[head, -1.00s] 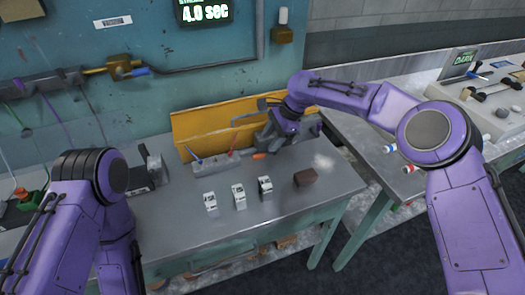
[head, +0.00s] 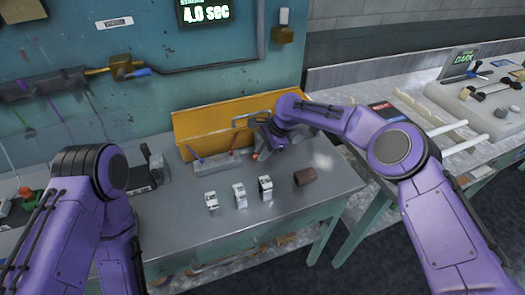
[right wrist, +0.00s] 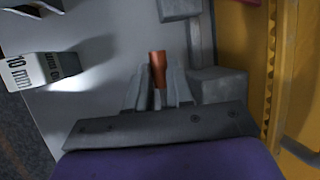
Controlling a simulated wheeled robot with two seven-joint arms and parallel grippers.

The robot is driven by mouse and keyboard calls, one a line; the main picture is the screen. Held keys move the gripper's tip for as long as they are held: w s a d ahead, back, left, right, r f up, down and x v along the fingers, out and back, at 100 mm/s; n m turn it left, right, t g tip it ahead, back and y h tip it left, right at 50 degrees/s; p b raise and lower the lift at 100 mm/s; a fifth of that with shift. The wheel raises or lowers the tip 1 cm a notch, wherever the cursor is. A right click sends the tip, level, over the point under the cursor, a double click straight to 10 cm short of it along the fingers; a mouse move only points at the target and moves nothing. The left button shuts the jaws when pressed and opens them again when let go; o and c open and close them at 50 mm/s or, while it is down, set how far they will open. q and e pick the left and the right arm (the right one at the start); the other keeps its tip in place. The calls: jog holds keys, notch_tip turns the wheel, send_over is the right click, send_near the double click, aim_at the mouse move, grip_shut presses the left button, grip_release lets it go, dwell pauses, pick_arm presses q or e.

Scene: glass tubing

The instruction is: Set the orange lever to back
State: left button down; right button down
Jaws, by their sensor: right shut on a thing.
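The orange lever (right wrist: 158,66) stands between the fingers of my right gripper (right wrist: 158,88) in the right wrist view. The gripper is shut on it, and the lever's upper part shows above the fingers. In the head view the right gripper (head: 262,150) is at the right end of the grey lever block (head: 222,163), before the yellow panel. Only a small bit of the orange lever (head: 256,156) shows there. A blue lever (head: 192,152) and a red lever (head: 231,144) rise from the block. The lever's base is hidden. My left gripper is out of view.
The yellow panel (head: 215,120) is close behind the right gripper. The front of the grey table (head: 190,240) is clear.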

jog(key=shift+r, duration=0.1)
jog(key=shift+w+d+r+y, duration=0.1)
jog(key=shift+d+r+y, duration=0.1)
jog(key=shift+y, duration=0.4)
jog(key=shift+d+r+g+y+b, duration=0.1)
jog(key=shift+d+g+y+b, duration=0.1)
jog(key=shift+g+y+b, duration=0.35)
jog(key=y+b, duration=0.2)
jog(key=b, duration=0.1)
jog(key=d+r+y+b, duration=0.1)
jog(key=y, duration=0.1)
jog(key=shift+w+m+g, duration=0.25)
jog(key=shift+m, duration=0.05)
jog(key=shift+d+r+y+b, duration=0.2)
jog(key=shift+y+b, duration=0.05)
jog(key=shift+b, duration=0.4)
jog(key=c, duration=1)
grip_release()
